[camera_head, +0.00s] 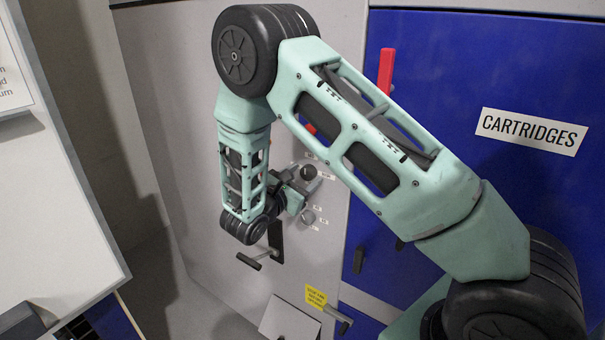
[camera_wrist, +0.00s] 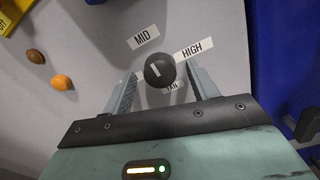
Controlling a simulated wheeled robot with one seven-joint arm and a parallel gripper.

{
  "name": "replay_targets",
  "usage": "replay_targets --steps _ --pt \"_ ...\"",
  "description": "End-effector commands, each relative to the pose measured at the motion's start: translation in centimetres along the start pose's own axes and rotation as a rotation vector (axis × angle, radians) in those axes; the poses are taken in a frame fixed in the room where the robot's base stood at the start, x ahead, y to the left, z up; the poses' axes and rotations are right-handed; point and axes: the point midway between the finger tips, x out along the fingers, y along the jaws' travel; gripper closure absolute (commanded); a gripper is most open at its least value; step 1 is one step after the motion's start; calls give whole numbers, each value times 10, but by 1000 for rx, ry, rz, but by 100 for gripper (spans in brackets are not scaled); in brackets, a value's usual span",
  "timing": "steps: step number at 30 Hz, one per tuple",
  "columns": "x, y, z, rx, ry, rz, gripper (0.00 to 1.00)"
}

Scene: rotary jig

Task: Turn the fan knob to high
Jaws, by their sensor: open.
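The fan knob (camera_wrist: 160,70) is a round black knob with a short white mark on its face. In the wrist view the mark lies left of the knob's centre; which setting it points at is hard to tell. The MID label (camera_wrist: 143,37) is above the knob, the HIGH label (camera_wrist: 194,49) is to its upper right, and the FAN label (camera_wrist: 172,86) is below it. My gripper (camera_wrist: 164,76) is open, with one finger on each side of the knob and visible gaps. The head view shows my gripper (camera_head: 299,190) at the panel beside the dark knob (camera_head: 308,172).
A second, grey knob (camera_head: 308,217) sits below on the same panel. A black lever handle (camera_head: 250,261) sticks out lower left. A blue CARTRIDGES door (camera_head: 450,60) with a red handle (camera_head: 386,70) stands right. Orange (camera_wrist: 61,82) and brown buttons (camera_wrist: 36,57) are left.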

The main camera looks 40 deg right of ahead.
Motion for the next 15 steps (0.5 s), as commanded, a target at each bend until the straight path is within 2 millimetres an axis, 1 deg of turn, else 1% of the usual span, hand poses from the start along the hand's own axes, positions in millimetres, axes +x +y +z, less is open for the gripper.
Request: replay_targets --steps 8,9,11,12,13,14,15 --pt "2 0 0 0 0 1 41" --pt "2 0 0 0 0 1 44" --pt "2 0 0 0 0 0 61" --pt "2 0 0 0 0 0 72" --pt "2 0 0 0 0 0 80" --pt "2 0 0 0 0 0 86" --pt "2 0 0 0 0 0 86"
